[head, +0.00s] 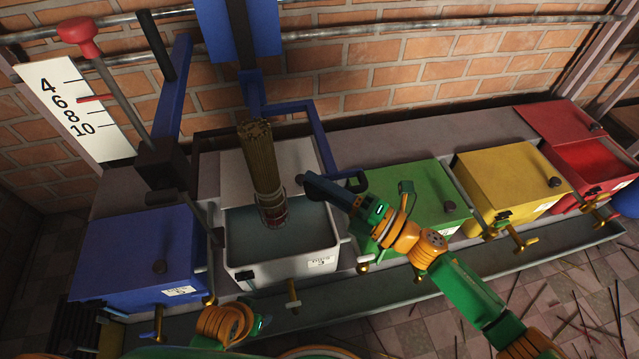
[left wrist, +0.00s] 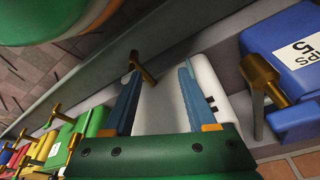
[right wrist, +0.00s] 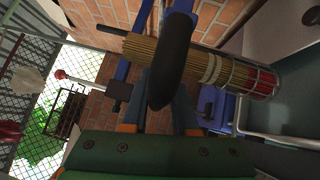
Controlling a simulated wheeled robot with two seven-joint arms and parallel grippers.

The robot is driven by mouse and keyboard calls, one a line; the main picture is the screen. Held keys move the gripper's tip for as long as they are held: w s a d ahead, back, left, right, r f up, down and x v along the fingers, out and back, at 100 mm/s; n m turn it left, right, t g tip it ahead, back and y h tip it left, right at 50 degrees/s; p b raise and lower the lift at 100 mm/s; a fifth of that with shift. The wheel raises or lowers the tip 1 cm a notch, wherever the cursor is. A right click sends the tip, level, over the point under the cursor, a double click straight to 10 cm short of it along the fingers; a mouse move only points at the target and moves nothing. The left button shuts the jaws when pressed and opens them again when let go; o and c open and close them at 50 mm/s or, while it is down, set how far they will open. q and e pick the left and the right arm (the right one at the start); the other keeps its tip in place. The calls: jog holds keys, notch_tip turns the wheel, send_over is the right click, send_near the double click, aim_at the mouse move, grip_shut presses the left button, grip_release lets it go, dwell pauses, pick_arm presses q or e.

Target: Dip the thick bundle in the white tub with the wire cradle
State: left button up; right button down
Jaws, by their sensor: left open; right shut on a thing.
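The thick bundle (head: 258,160) of tan sticks hangs slightly tilted, its lower end inside the wire cradle (head: 273,212). The cradle is over the opening of the white tub (head: 283,268), which holds grey liquid (head: 300,228); I cannot tell whether it touches the liquid. The bundle (right wrist: 165,55) and cradle (right wrist: 245,75) also show in the right wrist view. My right gripper (head: 322,187) is shut on the dark handle (right wrist: 172,65) of the blue bracket, right of the bundle.
A blue box (head: 135,255) stands left of the tub; green (head: 420,200), yellow (head: 510,175) and red (head: 585,165) ones stand right. Brass taps line their fronts above a grey trough (head: 460,270). A red-knobbed lever (head: 80,35) and number scale (head: 75,112) stand at the left.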

pick_arm(q)
jog(key=shift+s+a+f+p, duration=0.1)
jog(key=shift+s+f+p, duration=0.1)
jog(key=shift+s+f, duration=0.3)
jog(key=shift+s+a+f+p, duration=0.1)
jog(key=shift+s+f+p, duration=0.05)
jog(key=shift+f, duration=0.55)
pick_arm(e)
jog(key=shift+r, duration=0.7)
jog(key=c, duration=0.8)
grip_release()
pick_arm(q)
jog(key=shift+s+f+g, duration=0.3)
jog(key=shift+f, duration=0.1)
pick_arm(e)
jog(key=v, duration=0.7)
pick_arm(q)
jog(key=shift+w, duration=0.1)
pick_arm(e)
jog(key=shift+s, duration=0.1)
